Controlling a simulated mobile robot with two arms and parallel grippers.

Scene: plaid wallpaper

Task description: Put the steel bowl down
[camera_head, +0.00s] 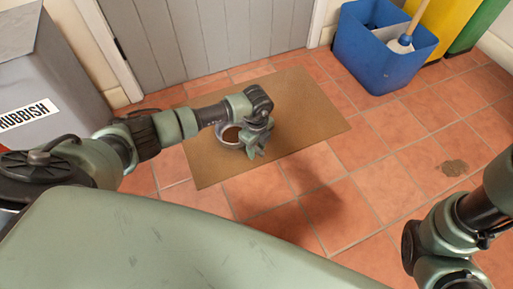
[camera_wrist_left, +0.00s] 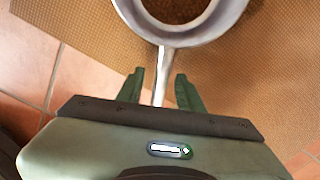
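The steel bowl (camera_wrist_left: 218,22) is round and grey, with a straight handle and brown, grainy contents. In the head view the bowl (camera_head: 222,138) is over the brown mat (camera_head: 300,100), partly hidden by my left gripper (camera_head: 256,145). It appears to rest on the mat, but its underside is hidden. In the left wrist view the green fingers of my left gripper (camera_wrist_left: 160,85) stand apart on either side of the handle, with a gap on both sides. My right arm shows at the lower right of the head view, but its gripper is out of the picture.
A grey rubbish bin (camera_head: 45,75) stands at the left. A grey plank door (camera_head: 200,35) is behind the mat. A dark stain (camera_head: 453,167) marks the tiles at right.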

